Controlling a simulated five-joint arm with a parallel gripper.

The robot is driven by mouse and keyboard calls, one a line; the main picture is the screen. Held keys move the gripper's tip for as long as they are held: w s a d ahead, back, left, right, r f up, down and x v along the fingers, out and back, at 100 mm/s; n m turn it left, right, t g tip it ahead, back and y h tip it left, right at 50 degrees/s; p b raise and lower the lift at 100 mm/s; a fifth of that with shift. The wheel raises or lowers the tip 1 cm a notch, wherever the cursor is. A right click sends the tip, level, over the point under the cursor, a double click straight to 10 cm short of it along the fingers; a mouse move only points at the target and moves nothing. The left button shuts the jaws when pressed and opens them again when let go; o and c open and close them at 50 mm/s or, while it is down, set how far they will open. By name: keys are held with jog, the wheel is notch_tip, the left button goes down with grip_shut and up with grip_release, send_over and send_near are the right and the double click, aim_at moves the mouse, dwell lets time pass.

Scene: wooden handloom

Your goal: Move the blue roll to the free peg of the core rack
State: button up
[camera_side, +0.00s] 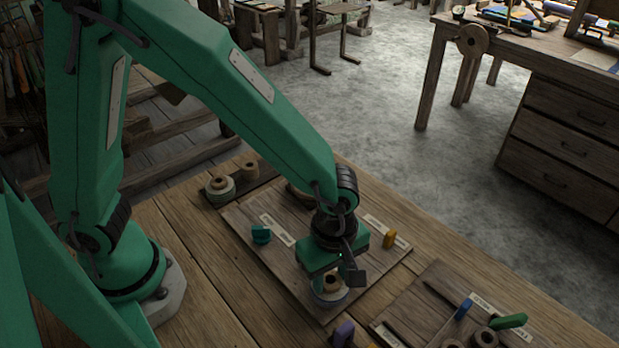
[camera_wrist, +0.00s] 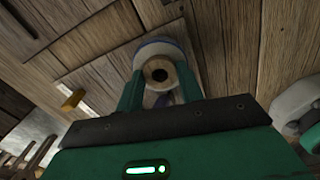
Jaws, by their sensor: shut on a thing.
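My gripper (camera_side: 329,280) is shut on the blue roll (camera_side: 331,298), which has a wooden core and a pale body with a blue band. It is low over the near part of the wooden board (camera_side: 278,262); I cannot tell whether it touches the board. In the wrist view the green fingers (camera_wrist: 160,92) stand on both sides of the roll's hollow core (camera_wrist: 158,72). A dark strip at the back left, probably the core rack (camera_side: 238,185), carries a pale roll (camera_side: 220,187) and a smaller wooden core (camera_side: 250,169). A free peg is not clearly visible.
A teal piece (camera_side: 261,234) and a yellow piece (camera_side: 389,239) stand by labels on the board. Another round thing (camera_side: 297,192) is partly hidden behind my arm. At the front right lies a second board (camera_side: 423,300) with blue and green pieces. A purple piece (camera_side: 344,333) is near.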

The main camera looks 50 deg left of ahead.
jog(key=shift+r, duration=2)
jog(key=shift+r, duration=0.85)
notch_tip(320, 180, up, 5)
jog(key=w+a+n, duration=0.6)
jog(key=w+a, duration=0.8)
jog(key=a, duration=0.2)
jog(key=w+a+n, duration=0.3)
jog(key=a+n, duration=0.3)
jog(key=a, duration=1.5)
jog(key=f, duration=0.5)
jog(key=shift+a, duration=0.35)
jog(key=shift+f, duration=0.25)
